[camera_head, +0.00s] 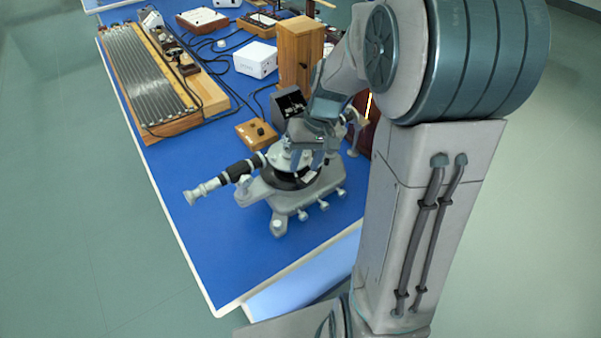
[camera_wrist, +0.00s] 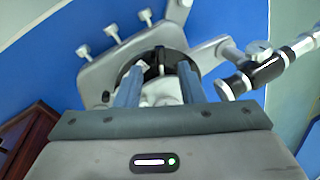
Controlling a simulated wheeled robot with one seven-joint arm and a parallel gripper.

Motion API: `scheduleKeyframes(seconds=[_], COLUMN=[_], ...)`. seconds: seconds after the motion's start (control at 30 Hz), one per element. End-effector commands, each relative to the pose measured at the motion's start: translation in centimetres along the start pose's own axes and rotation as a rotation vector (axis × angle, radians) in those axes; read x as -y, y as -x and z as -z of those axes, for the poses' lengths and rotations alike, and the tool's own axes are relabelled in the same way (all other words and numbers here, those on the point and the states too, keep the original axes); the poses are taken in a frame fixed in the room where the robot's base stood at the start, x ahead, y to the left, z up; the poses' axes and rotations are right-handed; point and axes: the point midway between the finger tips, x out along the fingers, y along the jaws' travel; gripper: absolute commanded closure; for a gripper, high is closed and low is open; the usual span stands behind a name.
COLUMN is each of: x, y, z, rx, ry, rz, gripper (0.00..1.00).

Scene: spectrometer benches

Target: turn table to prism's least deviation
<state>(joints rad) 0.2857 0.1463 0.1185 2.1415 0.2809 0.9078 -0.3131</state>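The spectrometer (camera_head: 292,195) stands on the blue bench, with a grey footed base and a telescope (camera_head: 225,178) pointing left. Its round table area, with a black ring (camera_head: 285,181) below, is partly hidden by my gripper (camera_head: 307,158), which reaches down over it. In the wrist view my gripper (camera_wrist: 158,72) has its two blue-grey fingers apart over the black ring (camera_wrist: 172,61). A pale grey part (camera_wrist: 162,90) shows between the fingers; I cannot tell whether they touch it. The telescope (camera_wrist: 265,72) lies at the right there. I cannot make out the prism clearly.
A small wooden box (camera_head: 256,134) and a dark-faced instrument (camera_head: 289,104) stand close behind the spectrometer. A wooden cabinet (camera_head: 297,55), a white box (camera_head: 256,59) and a long ribbed board (camera_head: 146,75) with cables lie farther back. The bench's front left is clear.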

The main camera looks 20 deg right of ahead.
Motion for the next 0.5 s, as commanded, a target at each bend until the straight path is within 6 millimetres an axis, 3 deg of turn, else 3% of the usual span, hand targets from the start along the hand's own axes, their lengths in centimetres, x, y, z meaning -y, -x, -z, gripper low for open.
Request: scheduleKeyframes(seconds=[0.2, 0.5], x=[0.0, 0.0], y=[-3.5, -4.7], z=[0.0, 0.0], rx=[0.002, -0.001], ry=[0.000, 0.000], rz=[0.001, 0.000], gripper=[0.65, 0.65])
